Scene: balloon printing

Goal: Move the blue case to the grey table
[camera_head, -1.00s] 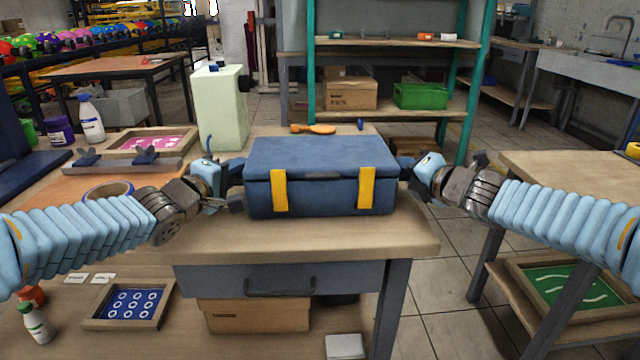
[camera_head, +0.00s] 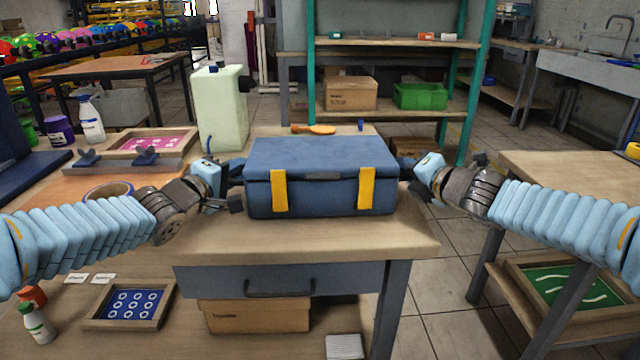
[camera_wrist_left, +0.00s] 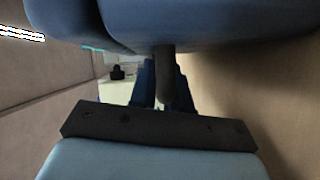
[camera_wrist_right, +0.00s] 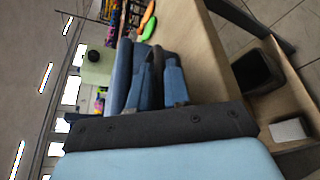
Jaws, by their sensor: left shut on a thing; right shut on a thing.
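The blue case (camera_head: 322,188) with two yellow latches sits closed on the wooden-topped table (camera_head: 300,240) in the head view. My left gripper (camera_head: 238,184) is at the case's left end, shut on it. In the left wrist view the case (camera_wrist_left: 200,20) fills the top, with the left gripper (camera_wrist_left: 163,85) at a dark handle-like part. My right gripper (camera_head: 404,180) is at the case's right end, shut on it; its fingers (camera_wrist_right: 155,80) show in the right wrist view. The exact contact is partly hidden in the head view.
An orange-handled tool (camera_head: 313,129) lies behind the case. A pale green canister (camera_head: 219,108) stands at back left. Another wooden-topped table (camera_head: 580,170) is at right, across a floor gap. A teal-framed shelf (camera_head: 395,112) stands behind.

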